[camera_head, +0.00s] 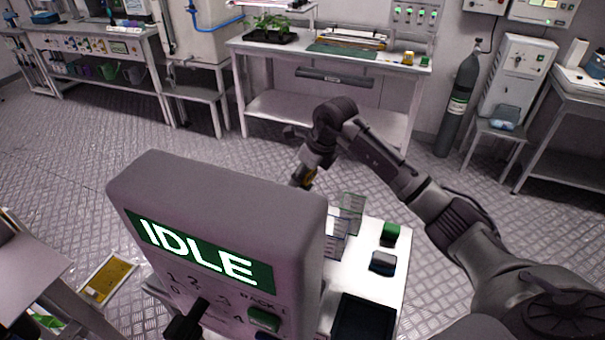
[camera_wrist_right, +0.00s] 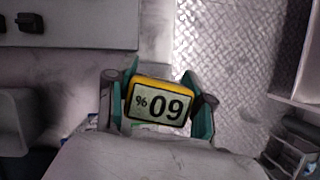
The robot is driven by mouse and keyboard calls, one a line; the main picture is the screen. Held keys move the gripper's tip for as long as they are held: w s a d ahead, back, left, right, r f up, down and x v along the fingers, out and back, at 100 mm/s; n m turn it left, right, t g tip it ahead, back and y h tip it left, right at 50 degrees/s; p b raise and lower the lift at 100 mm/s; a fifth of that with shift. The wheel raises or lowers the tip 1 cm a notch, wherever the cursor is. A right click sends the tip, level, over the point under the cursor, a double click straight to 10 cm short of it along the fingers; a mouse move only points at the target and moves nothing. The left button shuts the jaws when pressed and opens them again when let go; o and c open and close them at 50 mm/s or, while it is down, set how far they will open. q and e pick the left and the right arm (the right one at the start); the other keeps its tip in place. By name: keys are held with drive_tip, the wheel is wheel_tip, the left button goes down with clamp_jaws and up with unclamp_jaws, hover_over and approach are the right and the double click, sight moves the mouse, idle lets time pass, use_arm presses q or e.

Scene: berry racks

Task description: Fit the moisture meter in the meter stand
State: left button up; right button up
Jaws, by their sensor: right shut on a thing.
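The moisture meter (camera_wrist_right: 160,105) is a small yellow-framed block with a pale display reading "% 09" in the right wrist view. My right gripper (camera_wrist_right: 162,92) is shut on it, with a teal finger pad on each side. In the head view my right gripper (camera_head: 302,180) hangs down behind the grey IDLE box, and only a bit of yellow shows there. The box hides its lower part. I cannot make out the meter stand with certainty; clear upright plates (camera_head: 352,213) stand on the white table just right of the gripper. My left gripper is not in view.
The large grey box with the IDLE screen (camera_head: 205,252) blocks the near middle. The white table (camera_head: 365,284) also holds a green block (camera_head: 390,232), a blue-grey item (camera_head: 383,263) and a dark tray (camera_head: 340,333). Open metal floor (camera_head: 215,160) lies beyond, before the back benches.

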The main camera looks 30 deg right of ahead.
drive_tip(key=shift+f+b, duration=0.4)
drive_tip(key=shift+f, duration=0.05)
idle(1.0)
drive_tip(key=shift+f+b, duration=1.25)
drive_tip(key=shift+f, duration=0.35)
drive_tip(key=o, duration=1.7)
drive_tip(key=shift+o, duration=0.2)
drive_tip(key=shift+r, duration=0.1)
drive_tip(key=shift+r+p, duration=1.85)
drive_tip(key=shift+r, duration=1.1)
drive_tip(key=shift+d+f, duration=0.1)
